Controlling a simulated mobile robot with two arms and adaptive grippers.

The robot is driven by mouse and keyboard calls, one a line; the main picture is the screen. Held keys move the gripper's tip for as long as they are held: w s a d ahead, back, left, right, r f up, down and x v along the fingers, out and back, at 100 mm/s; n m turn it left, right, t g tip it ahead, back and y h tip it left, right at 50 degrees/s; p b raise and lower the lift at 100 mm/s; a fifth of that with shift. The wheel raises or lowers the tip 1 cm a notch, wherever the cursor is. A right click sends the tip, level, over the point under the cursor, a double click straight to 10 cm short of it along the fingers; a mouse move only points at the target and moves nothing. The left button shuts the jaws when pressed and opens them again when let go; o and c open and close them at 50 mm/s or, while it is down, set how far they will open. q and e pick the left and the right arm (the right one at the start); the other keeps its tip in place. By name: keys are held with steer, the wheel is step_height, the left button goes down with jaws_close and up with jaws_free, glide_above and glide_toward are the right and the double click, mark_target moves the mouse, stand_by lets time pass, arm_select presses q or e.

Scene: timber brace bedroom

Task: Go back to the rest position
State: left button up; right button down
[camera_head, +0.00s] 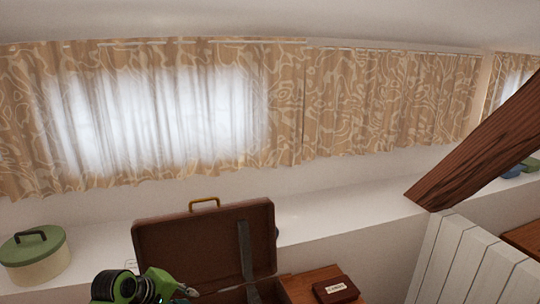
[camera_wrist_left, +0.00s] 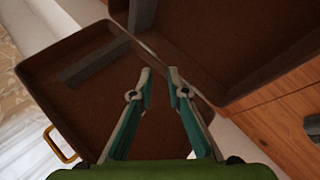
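My left gripper shows in the left wrist view (camera_wrist_left: 158,78) with its two fingers apart and nothing between them. It is over an open brown suitcase (camera_wrist_left: 85,95), near the hinge line between lid and base. In the head view my left gripper (camera_head: 180,292) is at the bottom edge, in front of the suitcase (camera_head: 190,245), and is partly cut off. The suitcase lid stands upright, with a yellow handle (camera_head: 204,204) on top. My right gripper is in neither view.
A small dark red box (camera_head: 336,289) sits on a wooden surface (camera_head: 305,283) right of the suitcase. A green-lidded pot (camera_head: 36,258) stands on the white ledge (camera_head: 310,222) at left. A slanted timber brace (camera_head: 470,150) and a white radiator (camera_head: 465,262) are at right.

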arm_select(q)
steer(key=s+d+f+m+g+y, duration=0.1)
steer(key=s+f+m, duration=0.3)
steer(key=s, duration=0.5)
steer(key=s+d+f+m+g+y, duration=0.1)
steer(key=s+d+f+m, duration=0.1)
steer(key=s+f, duration=0.55)
steer(key=s+r+m+g+y, duration=0.2)
steer(key=s+m, duration=0.4)
steer(key=s, duration=1.5)
step_height(320, 180, down, 29)
steer(key=g+b, duration=0.1)
steer(key=b, duration=0.3)
steer(key=s+a+f+g+b, duration=0.1)
steer(key=s+a+f+b, duration=0.2)
steer(key=s+f, duration=1.5)
step_height(320, 180, down, 2)
steer(key=shift+s+a+f, duration=0.15)
steer(key=shift+s+a, duration=0.05)
steer(key=shift+a, duration=0.1)
